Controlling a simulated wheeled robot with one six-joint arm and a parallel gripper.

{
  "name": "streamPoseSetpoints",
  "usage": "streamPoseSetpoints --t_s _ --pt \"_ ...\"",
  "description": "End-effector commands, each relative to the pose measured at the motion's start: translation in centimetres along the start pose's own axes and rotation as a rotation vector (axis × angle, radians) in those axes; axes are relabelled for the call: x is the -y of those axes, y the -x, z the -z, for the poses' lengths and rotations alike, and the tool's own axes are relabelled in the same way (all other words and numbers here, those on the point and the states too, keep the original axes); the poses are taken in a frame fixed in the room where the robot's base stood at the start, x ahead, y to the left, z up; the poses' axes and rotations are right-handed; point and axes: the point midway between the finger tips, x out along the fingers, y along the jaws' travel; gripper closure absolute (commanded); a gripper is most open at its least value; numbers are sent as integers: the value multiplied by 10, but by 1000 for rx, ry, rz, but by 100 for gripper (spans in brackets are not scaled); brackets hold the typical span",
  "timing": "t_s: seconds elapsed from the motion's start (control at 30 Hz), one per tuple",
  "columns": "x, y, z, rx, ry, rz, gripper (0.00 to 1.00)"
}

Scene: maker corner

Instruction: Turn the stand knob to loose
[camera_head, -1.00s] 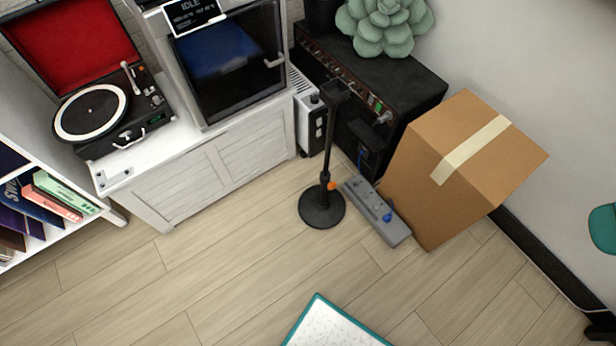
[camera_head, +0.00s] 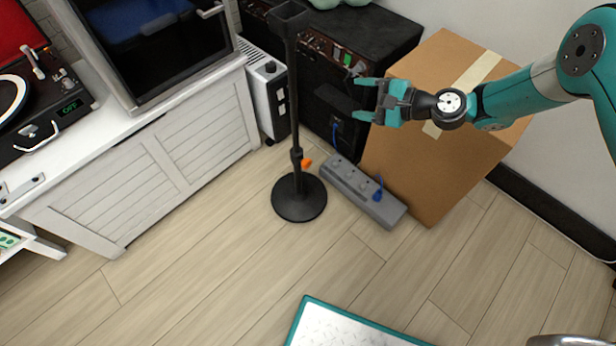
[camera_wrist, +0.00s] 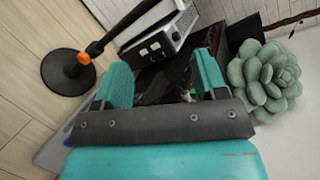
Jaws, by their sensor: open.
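A black stand (camera_head: 294,110) with a round base stands upright on the wood floor in the middle of the head view. Its orange knob (camera_head: 307,163) sticks out to the right, low on the pole. In the wrist view the orange knob (camera_wrist: 83,58) shows at upper left, beyond the left finger, with the stand's base (camera_wrist: 66,72) beside it. My gripper (camera_head: 364,100) is open and empty, to the right of the pole and higher in the picture than the knob, apart from both. It also shows in the wrist view (camera_wrist: 163,82). I cannot tell the knob's setting.
A grey power strip (camera_head: 363,190) lies on the floor just right of the stand. A cardboard box (camera_head: 425,185) and a black amplifier (camera_head: 385,42) stand behind my gripper. A white heater (camera_head: 268,98) is behind the pole. The floor in front is clear up to a teal-edged board (camera_head: 345,328).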

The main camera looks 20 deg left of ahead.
Motion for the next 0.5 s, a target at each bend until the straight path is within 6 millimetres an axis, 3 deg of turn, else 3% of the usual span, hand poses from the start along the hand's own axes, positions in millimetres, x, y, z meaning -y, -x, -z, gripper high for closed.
streamPoseSetpoints --t_s 0.03,0.2,0.3,0.4,0.5 --pt "-55 -19 26 6 -96 42 34" --pt "-175 -50 70 23 -418 212 34" --pt "-235 -57 83 34 -580 294 34" --pt "-280 -58 90 42 -704 358 34" --pt "-306 -57 92 48 -784 398 34"
